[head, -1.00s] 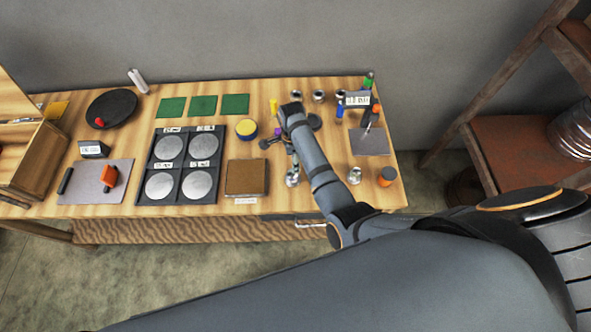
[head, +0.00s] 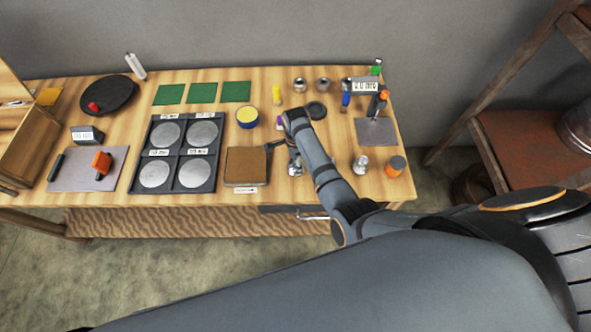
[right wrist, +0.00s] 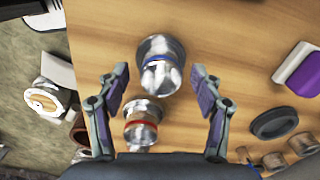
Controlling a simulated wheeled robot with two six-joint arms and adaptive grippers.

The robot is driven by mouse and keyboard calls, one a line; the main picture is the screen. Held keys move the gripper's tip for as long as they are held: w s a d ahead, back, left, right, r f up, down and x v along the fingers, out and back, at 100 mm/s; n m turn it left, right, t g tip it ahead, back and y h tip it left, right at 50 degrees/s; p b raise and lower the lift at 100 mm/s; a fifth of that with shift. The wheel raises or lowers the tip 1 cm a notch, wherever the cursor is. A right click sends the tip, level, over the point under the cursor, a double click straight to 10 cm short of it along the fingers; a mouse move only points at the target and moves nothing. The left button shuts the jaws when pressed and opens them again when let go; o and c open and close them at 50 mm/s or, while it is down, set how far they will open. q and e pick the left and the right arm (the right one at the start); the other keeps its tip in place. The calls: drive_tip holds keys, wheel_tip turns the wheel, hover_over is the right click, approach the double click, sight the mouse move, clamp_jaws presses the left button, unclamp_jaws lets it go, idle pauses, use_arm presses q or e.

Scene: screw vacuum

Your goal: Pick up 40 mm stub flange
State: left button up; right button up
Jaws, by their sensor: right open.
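My right gripper (right wrist: 162,88) is open in the right wrist view, its two fingers apart. A silver flanged part with a blue band (right wrist: 160,68) stands on the table ahead, in line with the gap between the fingers. A second silver part with a red band (right wrist: 141,124) is lower, nearer the left finger. I cannot read any size on them, so I cannot tell which is the 40 mm stub flange. In the head view, silver metal (head: 295,166) shows beside my right forearm, which mostly hides the gripper. My left gripper is not in view.
A black disc (head: 316,110) lies right of the forearm; a black ring also shows in the wrist view (right wrist: 273,123). A purple-and-white object (right wrist: 300,70) is nearby. Silver parts stand at the back (head: 299,86) and front right (head: 360,164). A brown block (head: 245,167) lies left.

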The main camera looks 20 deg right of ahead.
drive_tip(key=shift+f, duration=0.7)
drive_tip(key=shift+w+d+r, duration=0.1)
drive_tip(key=shift+r, duration=0.1)
drive_tip(key=c, duration=0.4)
clamp_jaws()
